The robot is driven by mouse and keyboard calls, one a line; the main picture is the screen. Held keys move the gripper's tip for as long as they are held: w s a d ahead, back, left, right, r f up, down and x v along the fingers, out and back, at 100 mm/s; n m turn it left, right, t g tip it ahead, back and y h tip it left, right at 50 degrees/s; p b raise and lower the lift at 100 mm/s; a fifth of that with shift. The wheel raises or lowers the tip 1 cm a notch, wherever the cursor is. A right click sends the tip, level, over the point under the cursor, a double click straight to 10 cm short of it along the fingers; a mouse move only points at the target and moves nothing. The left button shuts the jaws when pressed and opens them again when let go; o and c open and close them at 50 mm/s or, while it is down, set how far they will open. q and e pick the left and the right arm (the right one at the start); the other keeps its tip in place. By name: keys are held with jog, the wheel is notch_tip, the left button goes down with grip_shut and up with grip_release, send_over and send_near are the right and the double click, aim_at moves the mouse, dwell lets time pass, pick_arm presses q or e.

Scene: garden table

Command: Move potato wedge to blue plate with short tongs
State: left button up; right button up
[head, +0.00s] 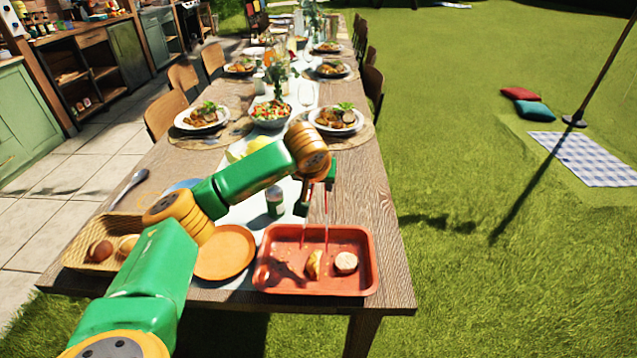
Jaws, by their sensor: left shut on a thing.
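The red tray (368,275) is at the near end of the table. In it lie the potato wedge (314,265), near the middle, and a pale round piece (346,262) to its right. My left gripper (317,196) is above the tray's back edge, shut on the short tongs (326,222). The thin tong arms point down towards the wedge; I cannot tell whether their tips touch it. The blue plate (182,187) is left of the tray and farther back, mostly hidden behind my left arm. My right gripper is not in view.
An orange plate (226,252) sits left of the tray. A wicker basket (80,254) with brown round items is at the near left, a spoon (130,185) behind it. A small jar (274,201) stands behind the tray. A salad bowl (270,115) and filled plates stand farther back.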

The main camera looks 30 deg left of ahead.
pick_arm(q)
jog(key=shift+f+b, duration=1.8)
jog(key=shift+f, duration=0.8)
jog(key=shift+o, duration=0.4)
grip_shut()
notch_tip(320, 180, up, 12)
jog(key=p, duration=1.1)
